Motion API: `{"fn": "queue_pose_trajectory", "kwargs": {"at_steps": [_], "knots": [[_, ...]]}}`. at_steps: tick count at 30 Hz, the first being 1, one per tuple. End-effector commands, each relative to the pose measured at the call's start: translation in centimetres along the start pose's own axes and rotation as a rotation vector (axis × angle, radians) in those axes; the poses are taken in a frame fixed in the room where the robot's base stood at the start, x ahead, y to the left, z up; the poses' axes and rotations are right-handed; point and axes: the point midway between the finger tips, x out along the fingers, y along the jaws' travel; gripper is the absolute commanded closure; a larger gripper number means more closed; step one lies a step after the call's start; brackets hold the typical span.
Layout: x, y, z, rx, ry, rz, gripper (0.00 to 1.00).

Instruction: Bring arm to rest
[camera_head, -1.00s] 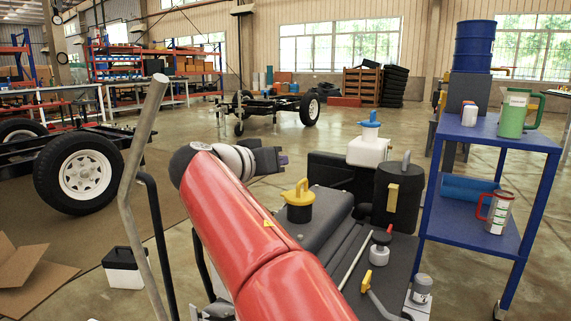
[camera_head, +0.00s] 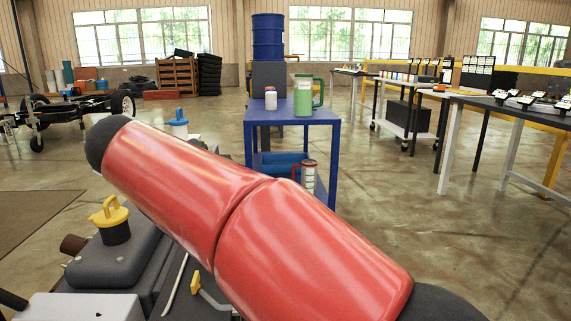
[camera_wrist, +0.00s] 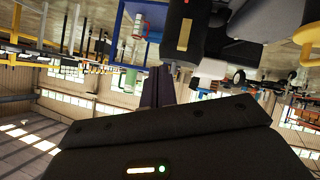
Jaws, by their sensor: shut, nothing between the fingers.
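My red arm (camera_head: 240,215) stretches across the head view from lower right to upper left, over the dark machine. My gripper (camera_wrist: 158,90) shows in the wrist view as narrow dark fingers beyond the dark wrist housing. The fingers are together with nothing between them. In the head view my gripper is hidden behind the arm. The wrist view is roughly upside down and shows the black canister with a yellow label (camera_wrist: 185,35) beyond the fingers.
The dark machine with a yellow-capped filler (camera_head: 115,222) lies below my arm. A blue cart (camera_head: 291,115) stands behind it, carrying a green pitcher (camera_head: 304,95) and a white bottle (camera_head: 271,98). Workbenches (camera_head: 520,110) stand at right. Open floor (camera_head: 410,225) lies between.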

Motion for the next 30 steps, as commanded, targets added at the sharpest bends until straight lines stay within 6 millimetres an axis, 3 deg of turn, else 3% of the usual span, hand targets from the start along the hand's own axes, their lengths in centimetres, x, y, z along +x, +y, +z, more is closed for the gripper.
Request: {"fn": "queue_pose_trajectory", "kwargs": {"at_steps": [1, 6, 9, 12, 15, 18, 21, 25, 30], "knots": [[0.5, 4.4, 1.1, 0.01, -0.06, 0.0, 1.0], [0.8, 14.9, 8.8, 0.038, -0.251, -0.051, 1.0], [-0.7, 19.7, 14.6, 0.083, -0.345, -0.093, 1.0], [-2.9, 22.8, 20.6, 0.144, -0.415, -0.135, 1.0], [-5.2, 24.2, 26.1, 0.213, -0.457, -0.17, 1.0], [-6.8, 24.3, 30.4, 0.274, -0.477, -0.193, 1.0], [-7.8, 23.9, 33.1, 0.318, -0.485, -0.206, 1.0], [-8.2, 23.5, 34.8, 0.345, -0.487, -0.213, 1.0], [-8.2, 23.5, 34.9, 0.347, -0.487, -0.214, 1.0]]}}
